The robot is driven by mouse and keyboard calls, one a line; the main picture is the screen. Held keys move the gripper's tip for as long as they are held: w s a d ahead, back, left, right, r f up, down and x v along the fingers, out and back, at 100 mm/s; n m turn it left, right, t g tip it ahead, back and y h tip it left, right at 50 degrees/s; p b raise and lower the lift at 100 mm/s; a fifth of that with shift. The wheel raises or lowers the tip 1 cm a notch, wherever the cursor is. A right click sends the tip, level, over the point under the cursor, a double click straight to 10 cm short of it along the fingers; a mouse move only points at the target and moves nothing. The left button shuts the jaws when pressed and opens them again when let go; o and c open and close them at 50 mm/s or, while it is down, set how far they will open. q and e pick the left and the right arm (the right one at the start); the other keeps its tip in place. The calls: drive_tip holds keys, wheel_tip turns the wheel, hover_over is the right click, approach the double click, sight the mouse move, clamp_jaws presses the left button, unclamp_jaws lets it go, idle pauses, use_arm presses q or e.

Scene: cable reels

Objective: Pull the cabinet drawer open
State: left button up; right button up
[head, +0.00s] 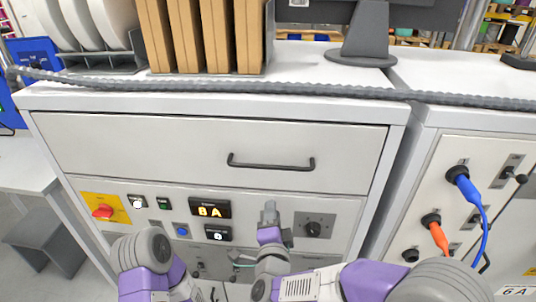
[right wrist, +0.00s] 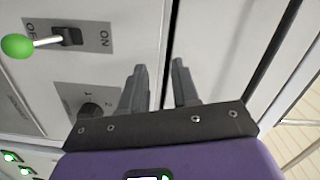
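The cabinet drawer (head: 150,150) is a wide pale panel in the upper part of the white cabinet in the head view. It looks closed, flush with its frame. Its dark bar handle (head: 271,165) sits right of the panel's middle. My right gripper (head: 269,208) is below the handle, in front of the control panel and apart from the handle. In the right wrist view its two grey fingers (right wrist: 158,68) are spread with an empty gap between them. The handle does not show there. Of my left arm only a purple and grey link shows; its gripper is out of view.
A grey cable (head: 330,90) runs along the cabinet top. A neighbouring unit has blue (head: 466,182) and orange plugs (head: 436,233).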

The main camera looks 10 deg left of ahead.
sight(269, 167)
drive_tip(key=s+a+r+m+t+h, duration=0.15)
drive_tip(key=s+r+m, duration=0.25)
drive_tip(key=r, duration=0.7)
drive_tip(key=shift+t, duration=0.45)
drive_tip(key=w, duration=0.2)
drive_tip(key=w+r+p, duration=0.1)
drive_tip(key=w, duration=0.2)
drive_tip(key=w+p, duration=0.1)
drive_tip(key=w, duration=0.1)
drive_tip(key=shift+w+d+r, duration=0.15)
drive_tip(key=shift+w+r, duration=0.05)
drive_tip(key=shift+r, duration=0.15)
clamp_jaws()
